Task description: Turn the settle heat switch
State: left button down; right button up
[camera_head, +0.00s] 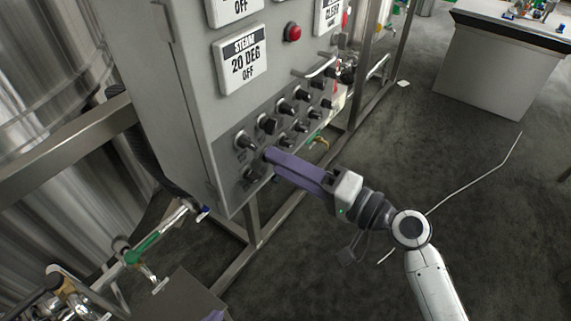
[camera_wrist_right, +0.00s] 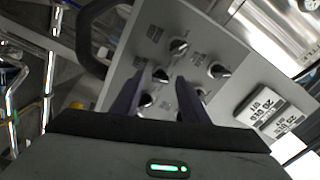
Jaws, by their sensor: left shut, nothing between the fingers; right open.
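The grey control panel (camera_head: 225,130) carries rows of black rotary knobs on its lower face. Their labels are too small to read, so I cannot tell which one is the settle heat switch. My right gripper (camera_head: 271,155) is open, its purple fingers pointing at the lower left knobs and partly covering some. In the right wrist view, a knob (camera_wrist_right: 160,76) shows between the open fingers of the right gripper (camera_wrist_right: 161,92); contact cannot be seen. Another knob (camera_wrist_right: 178,46) lies beyond the fingers. A purple tip of my left gripper (camera_head: 215,315) shows at the bottom edge, away from the panel.
A red button (camera_head: 292,31) and a "STEAM 20 DEG OFF" display (camera_head: 241,60) are above the knobs. A metal handle (camera_head: 316,68) juts out at the panel's right. Pipes with a green-handled valve (camera_head: 143,247) stand at lower left. The floor right of the panel is mostly clear.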

pick_arm(q)
jog(key=shift+w+d+f+b, duration=0.25)
jog(key=shift+d+f+b, duration=0.1)
jog(key=shift+b, duration=0.65)
pick_arm(e)
jog(key=v, duration=1)
jog(key=shift+d, duration=0.15)
jog(key=shift+s, duration=0.1)
